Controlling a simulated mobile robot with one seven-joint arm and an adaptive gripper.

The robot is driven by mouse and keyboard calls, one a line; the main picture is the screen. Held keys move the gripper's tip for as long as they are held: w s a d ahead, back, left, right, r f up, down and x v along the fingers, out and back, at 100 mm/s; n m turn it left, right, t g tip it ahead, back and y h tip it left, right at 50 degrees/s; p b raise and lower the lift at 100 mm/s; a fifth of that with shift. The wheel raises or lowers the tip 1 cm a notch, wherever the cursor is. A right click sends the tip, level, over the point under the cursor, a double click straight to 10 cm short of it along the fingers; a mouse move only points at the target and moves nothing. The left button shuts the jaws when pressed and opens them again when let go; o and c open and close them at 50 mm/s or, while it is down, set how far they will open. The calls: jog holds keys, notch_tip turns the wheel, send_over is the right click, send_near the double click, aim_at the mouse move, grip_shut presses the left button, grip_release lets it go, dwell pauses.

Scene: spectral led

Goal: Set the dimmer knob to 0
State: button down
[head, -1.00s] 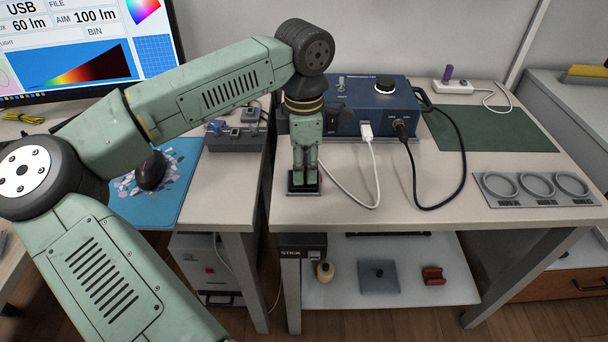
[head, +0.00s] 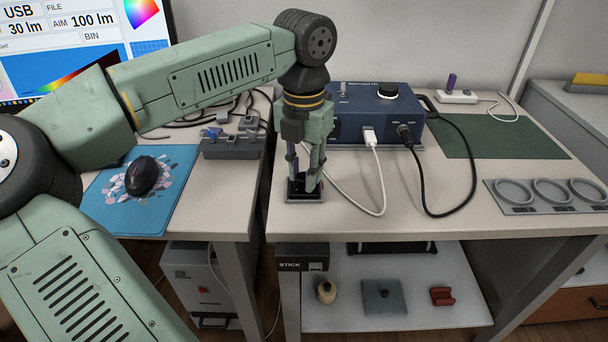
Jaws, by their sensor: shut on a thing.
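A small dark box (head: 305,198) sits at the front left edge of the right-hand table, below my gripper. My gripper (head: 304,184) points straight down at it, with its fingertips at the box's top. The fingers are shut on the dimmer knob there, which they mostly hide, so its pointer and scale cannot be read. The monitor (head: 80,50) at the upper left shows "30 lm" beside "AIM 100 lm".
A blue instrument box (head: 375,110) with a black top knob, a white cable and a black cable stands behind my gripper. A grey tray with three rings (head: 547,208) lies at right. A green mat (head: 500,135) is bare. A mouse (head: 142,175) lies at left.

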aim_at(304, 176)
jog(key=n+b, duration=0.1)
jog(key=n, duration=0.3)
jog(key=shift+f+n, duration=0.1)
jog(key=shift+n, duration=0.2)
jog(key=shift+n+b, duration=0.6)
jog(key=shift+n, duration=1)
jog(key=c, duration=1.3)
grip_release()
jog(key=shift+c, duration=0.2)
notch_tip(304, 176, up, 12)
